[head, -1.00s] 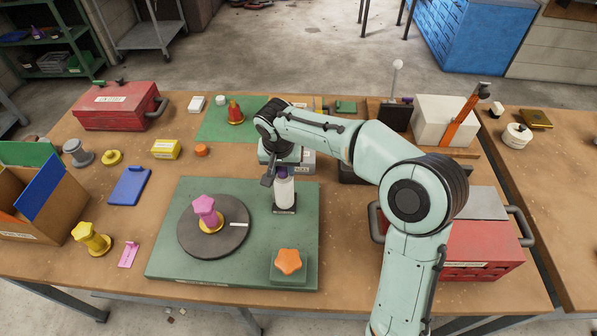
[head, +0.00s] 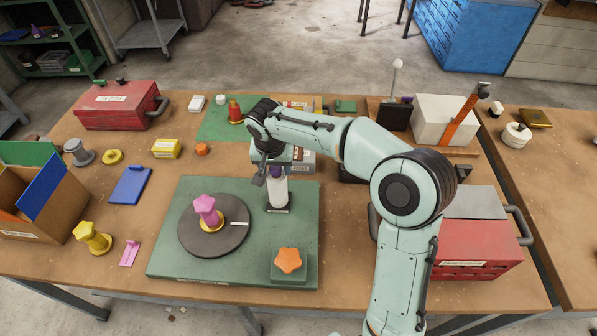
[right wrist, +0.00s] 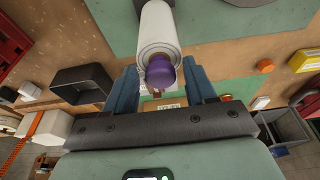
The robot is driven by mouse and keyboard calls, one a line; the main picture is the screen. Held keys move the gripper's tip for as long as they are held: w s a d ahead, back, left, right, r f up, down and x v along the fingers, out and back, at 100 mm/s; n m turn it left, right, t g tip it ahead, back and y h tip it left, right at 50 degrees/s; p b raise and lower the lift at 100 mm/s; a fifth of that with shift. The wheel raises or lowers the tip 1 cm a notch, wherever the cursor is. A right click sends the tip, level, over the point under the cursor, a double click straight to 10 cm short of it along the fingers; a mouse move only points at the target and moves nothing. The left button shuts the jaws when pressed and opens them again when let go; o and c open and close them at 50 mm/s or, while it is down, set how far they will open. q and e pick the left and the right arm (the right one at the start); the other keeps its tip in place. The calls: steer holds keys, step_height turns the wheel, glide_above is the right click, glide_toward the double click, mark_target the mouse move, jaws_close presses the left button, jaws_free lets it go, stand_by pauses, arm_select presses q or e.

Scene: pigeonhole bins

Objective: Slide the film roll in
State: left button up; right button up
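The film roll (head: 278,192) is a white upright cylinder with a purple knob on top, on a small dark foot (head: 277,210) at the right part of the green board (head: 175,255). In the right wrist view the roll (right wrist: 158,30) and its purple knob (right wrist: 162,72) lie between my two fingers. My right gripper (head: 274,172) is around the top of the roll and appears shut on its knob; the finger contact is partly hidden. A dark round plate (head: 190,240) with a pink star knob (head: 205,207) is left of the roll. My left gripper is not in view.
An orange star knob (head: 289,261) sits on a green block at the board's front right. A red toolbox (head: 470,260) stands right of my arm. The board between plate and roll is clear.

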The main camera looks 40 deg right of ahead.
steer(key=r+p, duration=0.2)
steer(key=r, duration=0.4)
steer(key=shift+w, duration=0.2)
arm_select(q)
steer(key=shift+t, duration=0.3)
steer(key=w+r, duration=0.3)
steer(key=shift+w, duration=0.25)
arm_select(e)
steer(key=shift+s, duration=0.1)
steer(key=shift+s, duration=0.1)
steer(key=v, duration=1.3)
steer(key=shift+r, duration=0.2)
